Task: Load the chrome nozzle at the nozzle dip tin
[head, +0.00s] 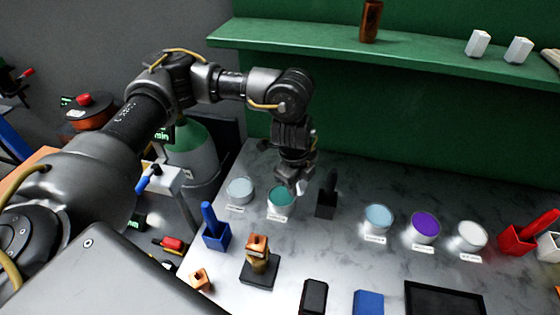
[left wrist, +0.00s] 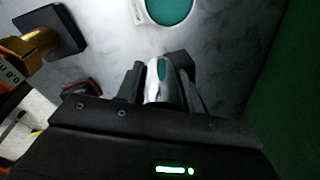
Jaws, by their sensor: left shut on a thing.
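My left gripper (head: 297,187) is shut on the shiny chrome nozzle (left wrist: 161,84), whose tip reaches out between the fingers in the left wrist view. In the head view the gripper points down just above and to the right of a tin with teal contents (head: 280,196). In the left wrist view this teal tin (left wrist: 170,8) lies beyond the nozzle tip, apart from it in the picture. The tin has a small label that I cannot read, so I cannot confirm it is the nozzle dip tin. My right gripper is not in view.
A pale grey-blue tin (head: 240,190) stands left of the teal one, a black holder (head: 327,197) close to its right. Light blue (head: 378,218), purple (head: 425,227) and white (head: 471,237) tins stand further right. A brass piece on a black stand (head: 258,268) is in front.

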